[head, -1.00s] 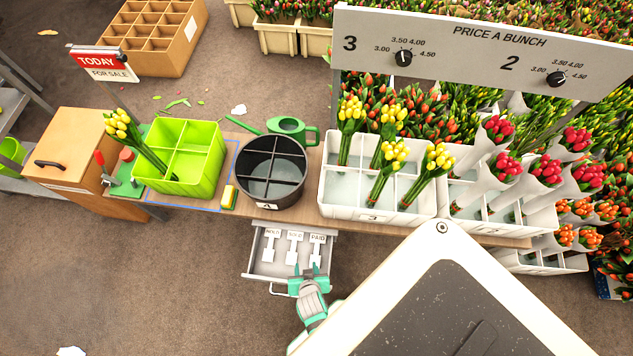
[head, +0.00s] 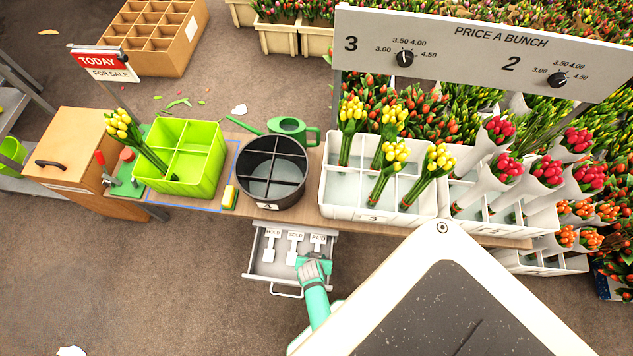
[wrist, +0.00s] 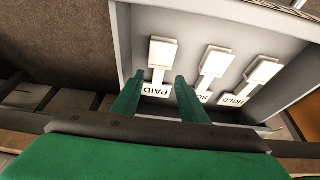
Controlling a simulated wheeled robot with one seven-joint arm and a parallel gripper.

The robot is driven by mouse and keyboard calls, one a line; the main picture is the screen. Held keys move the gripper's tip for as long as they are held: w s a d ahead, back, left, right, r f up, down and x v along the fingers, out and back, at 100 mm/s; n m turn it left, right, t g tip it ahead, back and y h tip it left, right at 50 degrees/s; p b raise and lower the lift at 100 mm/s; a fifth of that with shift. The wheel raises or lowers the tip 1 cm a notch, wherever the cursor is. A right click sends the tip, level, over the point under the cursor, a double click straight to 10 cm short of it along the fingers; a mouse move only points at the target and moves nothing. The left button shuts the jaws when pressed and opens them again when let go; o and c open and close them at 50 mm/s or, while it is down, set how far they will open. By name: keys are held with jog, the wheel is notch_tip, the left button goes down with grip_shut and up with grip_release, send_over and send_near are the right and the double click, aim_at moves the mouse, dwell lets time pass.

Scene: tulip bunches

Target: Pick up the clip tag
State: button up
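Three white clip tags lie in the open drawer: HOLD (head: 271,246), SOLD (head: 294,247) and PAID (head: 318,239). My gripper (head: 314,261) is over the drawer's right part and hides the lower part of the PAID tag in the head view. In the wrist view, the green fingers of my gripper (wrist: 159,86) are apart, with the PAID tag (wrist: 162,54) between and beyond them. The SOLD tag (wrist: 215,61) and HOLD tag (wrist: 262,70) lie to the right. The fingers look empty; contact with the tag cannot be told.
The drawer (head: 257,268) has raised walls and a front handle, under the table edge. Above it stand a black divided bucket (head: 290,143), a green divided crate (head: 206,187), a yellow sponge (head: 229,196) and a white crate (head: 340,212) of tulips.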

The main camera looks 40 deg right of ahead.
jog(key=shift+x, duration=2.55)
jog(key=shift+d, duration=0.1)
grip_shut()
